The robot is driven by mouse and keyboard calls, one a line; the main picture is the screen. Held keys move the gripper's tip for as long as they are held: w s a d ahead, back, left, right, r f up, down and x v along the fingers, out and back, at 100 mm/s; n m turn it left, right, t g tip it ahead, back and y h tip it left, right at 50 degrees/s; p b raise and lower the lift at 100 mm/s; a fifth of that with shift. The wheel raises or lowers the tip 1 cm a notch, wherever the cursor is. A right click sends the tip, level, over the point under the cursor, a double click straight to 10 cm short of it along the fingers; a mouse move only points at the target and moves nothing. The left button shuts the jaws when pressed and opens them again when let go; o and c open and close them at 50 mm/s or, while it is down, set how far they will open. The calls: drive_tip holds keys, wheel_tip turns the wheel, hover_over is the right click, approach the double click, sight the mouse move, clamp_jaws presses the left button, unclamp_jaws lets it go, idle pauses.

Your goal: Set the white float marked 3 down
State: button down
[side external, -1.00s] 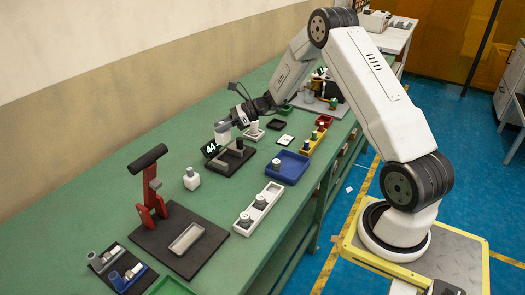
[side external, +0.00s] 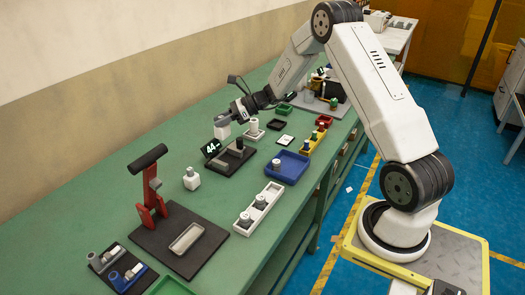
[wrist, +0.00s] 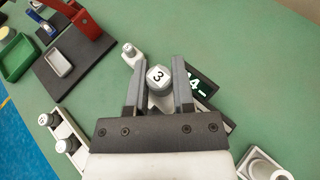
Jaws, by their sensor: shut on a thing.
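The white float marked 3 (wrist: 158,76) sits between the two fingers of my gripper (wrist: 157,68) in the wrist view. Its grey-white cap with the black 3 faces the camera, and part of its white body shows below. In the side view, my gripper (side external: 222,118) is shut on the float (side external: 222,131), which hangs upright behind the dark plate with the display (side external: 211,148). The float appears to be above the green bench, but its exact height is hard to tell. The display shows 44 and partly hides behind a finger in the wrist view (wrist: 203,86).
A white bottle-like piece (side external: 191,179) stands on the bench nearby. A white rack (side external: 258,208), a blue tray (side external: 288,167) and a red stand (side external: 150,195) are around it. The green bench (side external: 150,235) has bare room left of the display.

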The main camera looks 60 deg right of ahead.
sight(221, 117)
wheel_tip(221, 117, up, 4)
drive_tip(key=shift+f, duration=0.1)
drive_tip(key=shift+s+a+r, duration=0.15)
drive_tip(key=shift+r, duration=0.1)
drive_tip(key=s+a+f+n+g+y, duration=0.1)
drive_tip(key=s+a+f+n+g, duration=0.1)
drive_tip(key=s+f+n+g, duration=0.4)
drive_tip(key=s+a+f+n+g+y, duration=0.2)
drive_tip(key=s+n+g, duration=0.6)
drive_tip(key=s+g, duration=0.2)
drive_tip(key=s+d+n+g+h, duration=0.4)
drive_tip(key=s+n+g+h, duration=0.25)
drive_tip(key=n+h, duration=0.2)
drive_tip(key=s+d+r+n+t+h, duration=0.35)
drive_tip(key=d+n+h, duration=0.35)
drive_tip(key=n+h, duration=0.7)
drive_tip(key=w+d+r+n+t+h, duration=0.2)
drive_tip(key=w+r+n+t+h, duration=0.3)
drive_tip(key=n+t, duration=0.4)
wheel_tip(221, 117, down, 8)
drive_tip(key=y, duration=0.1)
drive_tip(key=shift+w, duration=0.4)
drive_tip(key=shift+f+m+y, duration=0.1)
drive_tip(key=shift+m+y, duration=0.15)
